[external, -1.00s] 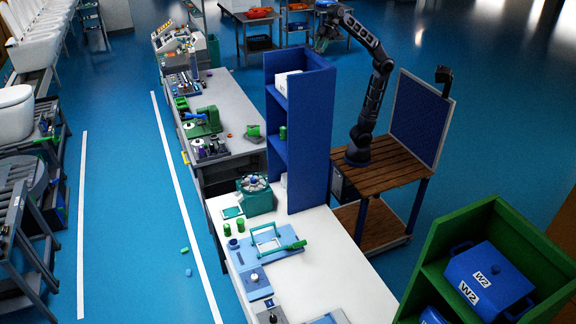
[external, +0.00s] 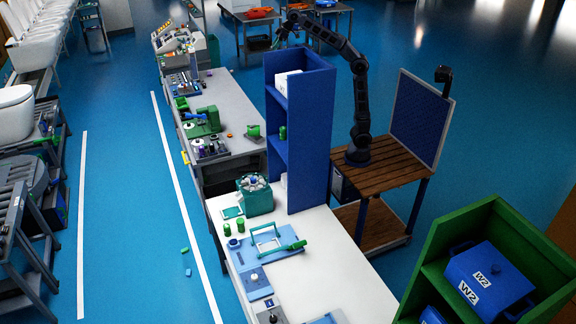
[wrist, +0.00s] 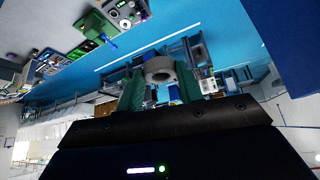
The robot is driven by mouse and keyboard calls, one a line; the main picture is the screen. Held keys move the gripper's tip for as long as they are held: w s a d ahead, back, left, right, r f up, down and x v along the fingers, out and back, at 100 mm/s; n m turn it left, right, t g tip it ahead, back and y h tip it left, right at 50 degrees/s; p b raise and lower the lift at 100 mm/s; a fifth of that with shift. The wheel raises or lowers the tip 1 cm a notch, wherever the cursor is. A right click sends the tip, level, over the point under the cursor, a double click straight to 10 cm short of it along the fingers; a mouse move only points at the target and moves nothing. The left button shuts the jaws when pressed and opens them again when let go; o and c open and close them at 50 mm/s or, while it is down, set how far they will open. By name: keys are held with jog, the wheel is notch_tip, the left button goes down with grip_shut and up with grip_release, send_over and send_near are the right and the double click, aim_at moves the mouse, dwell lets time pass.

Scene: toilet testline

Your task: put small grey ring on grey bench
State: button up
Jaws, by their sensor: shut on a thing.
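My gripper (external: 279,41) is high in the air behind the blue shelf in the external view. In the wrist view its green fingers (wrist: 160,92) are shut on the small grey ring (wrist: 159,69), which sits between the tips. The ring is too small to make out in the external view. The grey bench (external: 232,92) runs behind the white table, left of my gripper. A part of a bench with green and grey items shows at the upper left of the wrist view.
A tall blue shelf (external: 309,150) stands at the bench's near right end, between it and my base. The bench holds a green machine (external: 203,122) and several small parts. Its right middle is mostly bare. A white table (external: 325,250) is in front.

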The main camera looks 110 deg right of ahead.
jog(key=w+d+f+m+g+h, duration=0.1)
jog(key=w+d+f+m, duration=0.1)
jog(key=w+d+f, duration=0.85)
jog(key=w+d+f+m+h, duration=0.15)
jog(key=w+d+f, duration=0.25)
jog(key=d+f, duration=0.75)
jog(key=w+d+f+m+g, duration=0.15)
jog(key=w+d+f, duration=0.55)
jog(key=f, duration=0.9)
jog(key=d+f+m, duration=0.1)
jog(key=d+f, duration=0.3)
jog(key=f, duration=0.6)
jog(key=d+f+m+h, duration=0.1)
jog(key=d+f, duration=0.3)
jog(key=f, duration=0.5)
jog(key=d+f+m, duration=0.1)
jog(key=d+f, duration=0.4)
jog(key=f, duration=2)
jog(key=shift+w+a+f, duration=0.1)
jog(key=shift+w+f, duration=0.05)
jog(key=shift+w, duration=0.05)
jog(key=shift+f, duration=2.55)
jog(key=shift+f, duration=0.1)
jog(key=o, duration=0.6)
jog(key=shift+c, duration=0.2)
jog(key=o, duration=0.4)
